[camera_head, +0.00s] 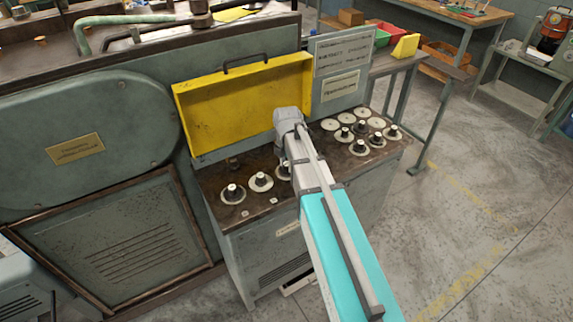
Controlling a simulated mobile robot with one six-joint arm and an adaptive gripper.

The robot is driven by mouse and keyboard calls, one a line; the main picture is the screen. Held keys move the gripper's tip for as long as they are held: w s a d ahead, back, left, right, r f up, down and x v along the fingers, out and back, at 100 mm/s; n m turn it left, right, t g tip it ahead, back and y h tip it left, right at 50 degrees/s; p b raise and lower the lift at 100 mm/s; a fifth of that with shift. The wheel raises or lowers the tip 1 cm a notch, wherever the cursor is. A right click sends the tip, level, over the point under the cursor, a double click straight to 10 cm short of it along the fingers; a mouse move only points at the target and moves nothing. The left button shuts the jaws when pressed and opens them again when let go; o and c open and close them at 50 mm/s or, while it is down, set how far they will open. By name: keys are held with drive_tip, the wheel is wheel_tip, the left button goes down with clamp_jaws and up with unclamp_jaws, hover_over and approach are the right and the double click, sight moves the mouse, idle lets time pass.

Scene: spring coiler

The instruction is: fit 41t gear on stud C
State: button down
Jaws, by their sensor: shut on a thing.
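My arm reaches from the lower right to the grey cabinet, and its grey wrist is over the cabinet top in front of the yellow cover. The fingers of my gripper, and anything in them, are hidden behind the arm. At the left of the cabinet top is a row of pale round gears with dark hubs: a left one (233,194), a middle one (261,182) and a third (283,173) partly covered by my arm. Right of the arm, several pale gears (361,148) lie in rows. Tooth counts and stud letters cannot be read, so I cannot identify the 41t gear or stud C.
The raised yellow cover (240,105) stands behind the cabinet top (215,172). A grey sign panel (343,62) stands at its right. A large green machine housing (85,140) is at the left. The floor (470,210) at the right is clear.

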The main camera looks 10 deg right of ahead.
drive_tip(key=shift+f, duration=0.1)
drive_tip(key=shift+c, duration=1.5)
unclamp_jaws()
